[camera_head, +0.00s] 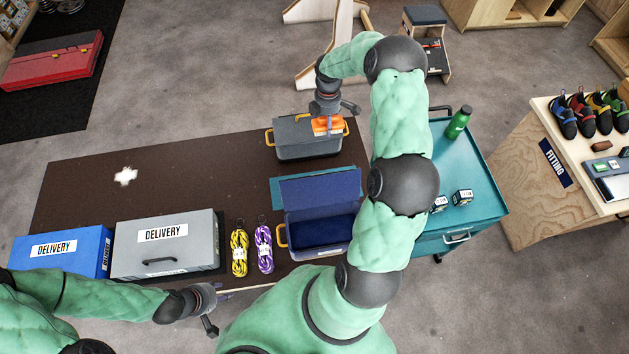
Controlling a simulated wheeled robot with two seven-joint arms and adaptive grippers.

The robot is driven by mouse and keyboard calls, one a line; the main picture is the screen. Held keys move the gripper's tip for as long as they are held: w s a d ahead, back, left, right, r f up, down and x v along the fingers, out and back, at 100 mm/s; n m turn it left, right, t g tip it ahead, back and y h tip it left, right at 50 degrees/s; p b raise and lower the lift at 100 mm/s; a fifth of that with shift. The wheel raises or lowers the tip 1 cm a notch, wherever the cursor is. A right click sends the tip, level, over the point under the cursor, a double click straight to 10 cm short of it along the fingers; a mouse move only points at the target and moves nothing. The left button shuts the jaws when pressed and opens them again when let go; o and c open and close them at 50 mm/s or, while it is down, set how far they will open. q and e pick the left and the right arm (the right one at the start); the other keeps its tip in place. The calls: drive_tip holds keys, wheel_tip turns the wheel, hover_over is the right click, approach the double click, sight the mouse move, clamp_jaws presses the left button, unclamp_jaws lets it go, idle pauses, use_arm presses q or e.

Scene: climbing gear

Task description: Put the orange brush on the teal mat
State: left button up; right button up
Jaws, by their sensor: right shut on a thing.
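The orange brush (323,126) is in my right gripper (331,113), which is shut on it. Both are at the grey box with yellow handles (309,149) near the table's far right; I cannot tell whether the brush touches the box. A teal mat (276,190) shows as a strip on the table, mostly hidden by an open blue box (296,247) with its lid up. My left gripper (217,310) is at the table's front edge, its fingers apart and empty.
Yellow (239,253) and purple (264,250) rope bundles lie left of the blue box. A grey delivery box (195,258) and a blue one (50,262) stand further left. A teal cart (472,180) with a green bottle (458,122) stands right.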

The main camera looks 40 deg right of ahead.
sight(326, 128)
drive_tip(key=shift+w+d+f, duration=0.1)
drive_tip(key=shift+f, duration=0.05)
drive_tip(key=shift+s+a+f+b, duration=0.25)
drive_tip(key=shift+s+f+b, duration=0.1)
drive_tip(key=shift+b, duration=0.35)
drive_tip(key=f+b, duration=0.2)
drive_tip(key=shift+w+d+f, duration=0.15)
drive_tip(key=shift+w+f, duration=0.05)
drive_tip(key=shift+f, duration=0.1)
wheel_tip(326, 128, down, 30)
drive_tip(key=b, duration=3)
drive_tip(key=w+a+b, duration=0.1)
drive_tip(key=a, duration=0.4)
drive_tip(key=w+a+b, duration=0.1)
drive_tip(key=w+a, duration=0.1)
drive_tip(key=a, duration=0.4)
drive_tip(key=w+a+b, duration=0.1)
drive_tip(key=a, duration=0.5)
drive_tip(key=shift+w+f, duration=0.1)
drive_tip(key=shift+w, duration=0.2)
drive_tip(key=shift+a+f+b, duration=0.15)
drive_tip(key=shift+f+b, duration=0.2)
drive_tip(key=shift+f, duration=0.5)
drive_tip(key=shift+a+f+b, duration=0.1)
drive_tip(key=shift+f+b, duration=0.2)
drive_tip(key=shift+f, duration=0.55)
